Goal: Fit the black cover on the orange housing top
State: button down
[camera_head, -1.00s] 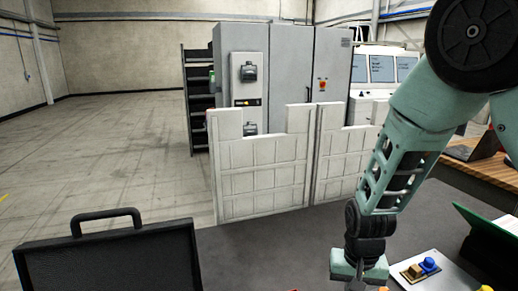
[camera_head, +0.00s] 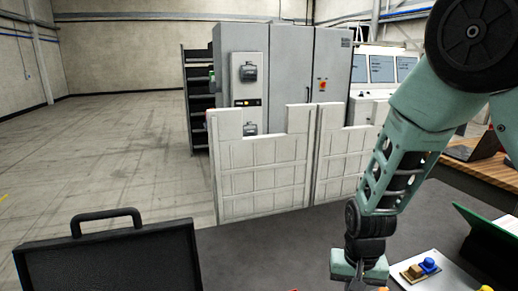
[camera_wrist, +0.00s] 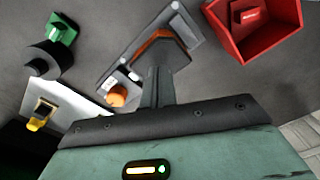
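My gripper (camera_head: 358,282) points down over the table at the lower edge of the head view, its tips cut off. In the wrist view my gripper (camera_wrist: 159,88) shows a narrow dark finger shape reaching a wider dark grey piece (camera_wrist: 167,54). I cannot tell whether this piece is the black cover or part of the fingers, nor whether it is gripped. An orange part (camera_wrist: 151,43), perhaps the housing, shows behind it, within a grey fixture (camera_wrist: 186,24). The dark shape hides much of both, so contact is unclear. A black round part (camera_wrist: 42,64) lies at left.
A red bin (camera_wrist: 284,37) holding a red item stands at upper right in the wrist view. A green part (camera_wrist: 62,30) and an orange knob (camera_wrist: 116,97) are nearby. A white plate (camera_head: 446,272) carries yellow and blue pieces. An open black case (camera_head: 110,265) stands at front left.

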jog(key=shift+f, duration=0.3)
dwell(0.4)
jog(key=shift+f+b, duration=0.5)
jog(key=shift+b, duration=0.15)
notch_tip(320, 180, up, 7)
jog(key=p, duration=0.6)
jog(key=shift+p, duration=0.3)
